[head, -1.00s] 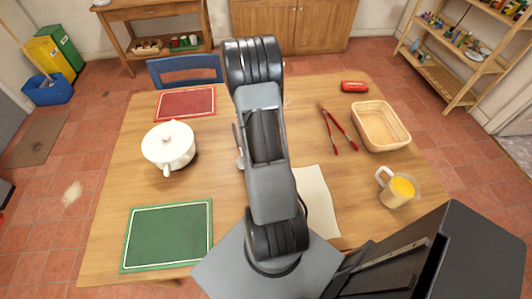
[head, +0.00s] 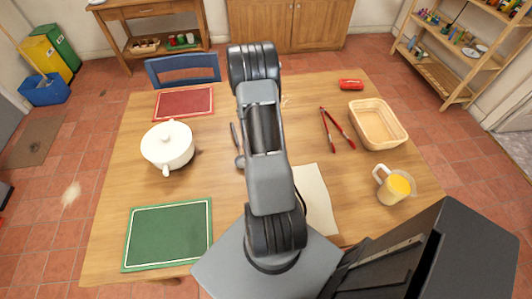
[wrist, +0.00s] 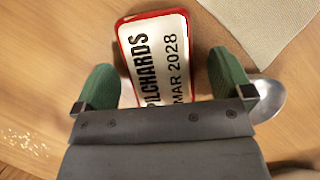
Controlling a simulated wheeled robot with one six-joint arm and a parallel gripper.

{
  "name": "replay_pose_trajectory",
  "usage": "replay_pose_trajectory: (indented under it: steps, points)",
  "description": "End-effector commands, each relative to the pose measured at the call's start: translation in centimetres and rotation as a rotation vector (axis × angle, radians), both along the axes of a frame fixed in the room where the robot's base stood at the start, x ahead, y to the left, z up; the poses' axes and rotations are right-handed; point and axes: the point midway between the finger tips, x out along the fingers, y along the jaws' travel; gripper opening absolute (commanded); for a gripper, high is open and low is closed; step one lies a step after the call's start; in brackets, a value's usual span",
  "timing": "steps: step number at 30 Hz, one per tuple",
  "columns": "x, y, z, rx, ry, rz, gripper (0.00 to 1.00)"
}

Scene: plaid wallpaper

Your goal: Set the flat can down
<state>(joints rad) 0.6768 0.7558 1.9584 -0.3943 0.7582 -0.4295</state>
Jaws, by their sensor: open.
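The flat can (wrist: 158,60), with a red rim and a white label reading PILCHARDS and MAR 2028, is in the wrist view. It appears to lie flat on the wooden table (wrist: 50,75). My gripper (wrist: 165,72) is open, with one green finger on each side of the can and gaps visible beside it. The near end of the can is hidden behind the gripper body. In the head view my arm hides both the gripper and this can.
A spoon-like utensil (wrist: 268,97) lies by the right finger, with a beige mat (wrist: 270,25) beyond. The head view shows a white pot (head: 168,147), green mat (head: 167,237), red mat (head: 184,103), tongs (head: 336,130), basket (head: 398,143), jug (head: 394,188) and red object (head: 351,85).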

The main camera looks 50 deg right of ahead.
Motion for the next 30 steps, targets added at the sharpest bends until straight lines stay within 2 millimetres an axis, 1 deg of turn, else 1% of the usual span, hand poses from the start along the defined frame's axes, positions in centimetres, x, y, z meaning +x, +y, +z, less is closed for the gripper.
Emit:
replay_pose_trajectory:
  steps: [16, 30]
  points:
    - [0.02, -0.02, -0.41, 0.000, 0.000, 0.000, 0.98]
    - [0.01, -0.01, -0.31, 0.000, 0.000, 0.000, 0.53]
